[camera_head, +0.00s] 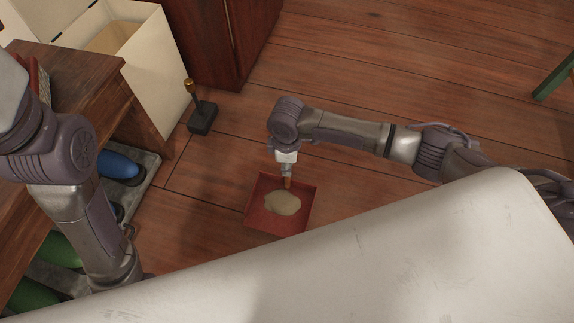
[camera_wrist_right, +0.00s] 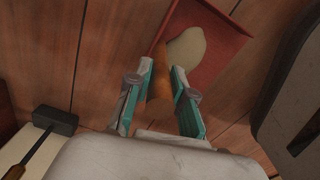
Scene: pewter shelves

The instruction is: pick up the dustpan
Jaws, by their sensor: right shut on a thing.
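The red dustpan (camera_head: 255,215) is low over the plank floor, with a pale beige patch (camera_head: 283,202) in its pan. I cannot tell whether it touches the floor. Its brown handle (camera_wrist_right: 160,95) shows in the right wrist view between the teal-lined fingers of my right gripper (camera_wrist_right: 161,88). The right gripper is shut on this handle; it also shows in the head view (camera_head: 287,176). The red pan (camera_wrist_right: 215,75) extends beyond the fingers. My left arm is at the left of the head view; its gripper is not visible.
A dark block with an upright gold-tipped handle (camera_head: 201,118) stands on the floor to the upper left. A wooden shelf unit (camera_head: 90,75) with blue and green items, a white box (camera_head: 150,60) and a dark red cabinet (camera_head: 210,40) line the left.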

